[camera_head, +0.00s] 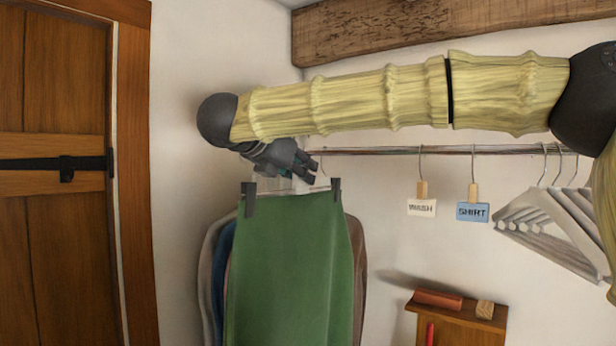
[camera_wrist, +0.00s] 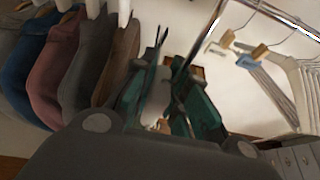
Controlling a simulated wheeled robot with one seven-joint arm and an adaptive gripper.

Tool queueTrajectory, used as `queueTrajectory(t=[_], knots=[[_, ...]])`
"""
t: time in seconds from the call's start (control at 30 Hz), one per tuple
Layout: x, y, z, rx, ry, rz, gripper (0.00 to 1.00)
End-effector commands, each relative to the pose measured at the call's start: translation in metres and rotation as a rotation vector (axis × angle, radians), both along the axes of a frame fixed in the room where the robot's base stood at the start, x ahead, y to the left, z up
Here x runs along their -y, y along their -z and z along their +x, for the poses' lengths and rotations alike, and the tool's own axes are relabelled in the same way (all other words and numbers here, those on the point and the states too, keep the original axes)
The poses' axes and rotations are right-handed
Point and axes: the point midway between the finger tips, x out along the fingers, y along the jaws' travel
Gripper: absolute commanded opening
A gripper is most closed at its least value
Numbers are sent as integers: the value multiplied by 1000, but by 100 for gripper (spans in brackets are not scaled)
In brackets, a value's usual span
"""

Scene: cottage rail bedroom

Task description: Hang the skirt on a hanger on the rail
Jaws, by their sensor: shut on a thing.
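The green skirt (camera_head: 290,270) hangs upright from two dark clips on a pale clip hanger (camera_head: 285,186) in the head view. My gripper (camera_head: 305,170) is at the top of this hanger, near the left visible end of the rail (camera_head: 390,151). In the wrist view my gripper (camera_wrist: 165,112) is shut on the pale hanger (camera_wrist: 157,98), with the rail (camera_wrist: 206,40) passing close beside the fingers. My gripper and arm hide part of the hanger's hook, so I cannot tell whether it sits on the rail.
Several garments (camera_head: 214,262) hang behind the skirt; they show at left in the wrist view (camera_wrist: 72,60). A white tag (camera_head: 421,208) and a blue SHIRT tag (camera_head: 473,212) hang mid-rail. Empty hangers (camera_head: 555,225) are at right. A small wooden cabinet (camera_head: 460,325) stands below.

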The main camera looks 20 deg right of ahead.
Motion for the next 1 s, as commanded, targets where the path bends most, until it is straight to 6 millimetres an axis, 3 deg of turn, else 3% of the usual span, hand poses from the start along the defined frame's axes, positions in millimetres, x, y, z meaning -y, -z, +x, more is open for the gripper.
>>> queueTrajectory(t=[1.0], knots=[[-46,-1,-37,1,0,-1,0]])
